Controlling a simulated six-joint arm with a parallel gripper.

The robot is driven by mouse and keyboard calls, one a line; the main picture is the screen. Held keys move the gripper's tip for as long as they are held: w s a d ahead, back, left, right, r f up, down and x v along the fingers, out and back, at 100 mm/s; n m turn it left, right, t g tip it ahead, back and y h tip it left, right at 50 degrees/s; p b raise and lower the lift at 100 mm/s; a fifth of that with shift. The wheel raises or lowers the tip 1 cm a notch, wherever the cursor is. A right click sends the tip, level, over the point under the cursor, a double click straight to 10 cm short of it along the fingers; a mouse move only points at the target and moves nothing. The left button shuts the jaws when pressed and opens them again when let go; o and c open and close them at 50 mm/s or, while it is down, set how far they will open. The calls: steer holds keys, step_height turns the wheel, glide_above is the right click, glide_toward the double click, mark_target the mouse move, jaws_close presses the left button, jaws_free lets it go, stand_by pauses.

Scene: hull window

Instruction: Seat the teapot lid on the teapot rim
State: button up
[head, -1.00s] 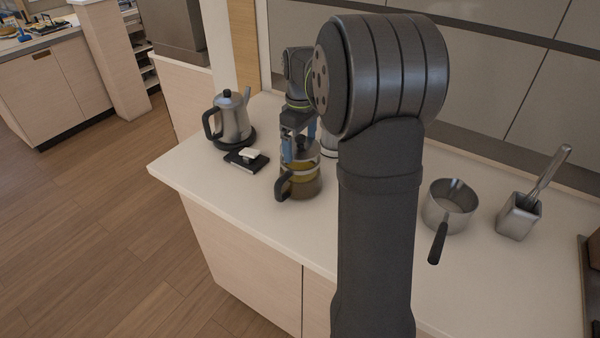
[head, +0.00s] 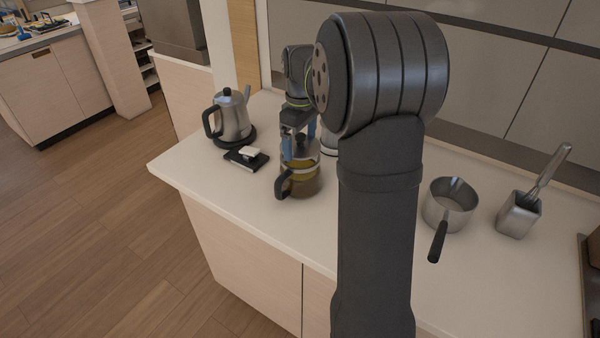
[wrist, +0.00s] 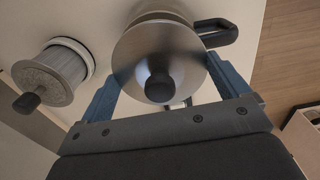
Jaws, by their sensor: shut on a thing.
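The teapot (head: 303,185) is a glass pot with amber contents, a metal band and a black handle, standing on the counter. Its handle (wrist: 218,32) shows at the top of the wrist view. The round metal lid (wrist: 150,42) with a black knob (wrist: 159,88) lies between my gripper's blue fingers, over the pot. My gripper (head: 299,150) points down at the teapot's top and is shut on the lid. The lid hides most of the pot in the wrist view. I cannot tell whether the lid touches the rim.
A metal kettle (head: 231,120) and a black scale-like pad (head: 246,161) with a white item stand left of the teapot. A metal canister (wrist: 50,80) is close behind it, partly hidden by my arm. A saucepan (head: 448,208) and a utensil holder (head: 517,217) stand right.

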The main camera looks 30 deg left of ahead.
steer(key=shift+f, duration=1.3)
stand_by(2.1)
steer(key=o, duration=0.7)
steer(key=shift+c, duration=0.2)
steer(key=shift+r, duration=0.2)
steer(key=shift+r, duration=1.55)
steer(key=shift+r, duration=0.15)
steer(key=shift+r, duration=4.4)
steer(key=shift+f, duration=0.15)
